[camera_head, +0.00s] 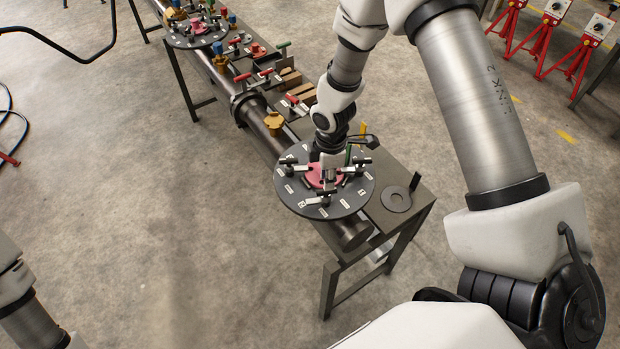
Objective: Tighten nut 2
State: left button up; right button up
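A dark round flange disc (347,208) sits at the near end of the spool pipe (262,147). It carries a ring of small white labels and several dark clamp-like fittings with pale tips. The labels are too small to read, so I cannot tell which nut is nut 2. A pink-red piece (313,180) lies at the disc's centre. My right gripper (328,177) points down over the disc's centre, at or just above the pink-red piece. Its fingers are small and partly hidden among the fittings. My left arm shows at the lower left edge, its gripper out of view.
A dark metal bench (412,180) supports the near end, with a flat grey ring (396,199) on it. Coloured valves and brown blocks (290,79) stand along the pipe. A second flange (195,35) is at the far end. Red stands (545,38) are upper right.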

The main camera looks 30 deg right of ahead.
aim_at(326, 192)
jog(key=f+b, duration=0.3)
jog(key=f, duration=0.1)
jog(key=shift+w+d+f, duration=0.1)
jog(key=shift+w+d, duration=0.15)
jog(key=shift+w, duration=0.1)
jog(key=f+b, duration=0.3)
jog(key=shift+s+a+f+b, duration=0.2)
jog(key=shift+b, duration=0.1)
jog(key=m+b, duration=1.3)
jog(key=b, duration=0.1)
jog(key=shift+f, duration=0.2)
jog(key=shift+r+m+p, duration=0.55)
jog(key=shift+m+p, duration=0.1)
jog(key=shift+m, duration=0.25)
jog(key=m, duration=0.2)
jog(key=shift+m, duration=0.4)
jog(key=m, duration=0.4)
jog(key=r+n+p, duration=0.1)
jog(key=p, duration=0.2)
jog(key=shift+n, duration=0.4)
notch_tip(326, 192, up, 6)
jog(key=p, duration=0.6)
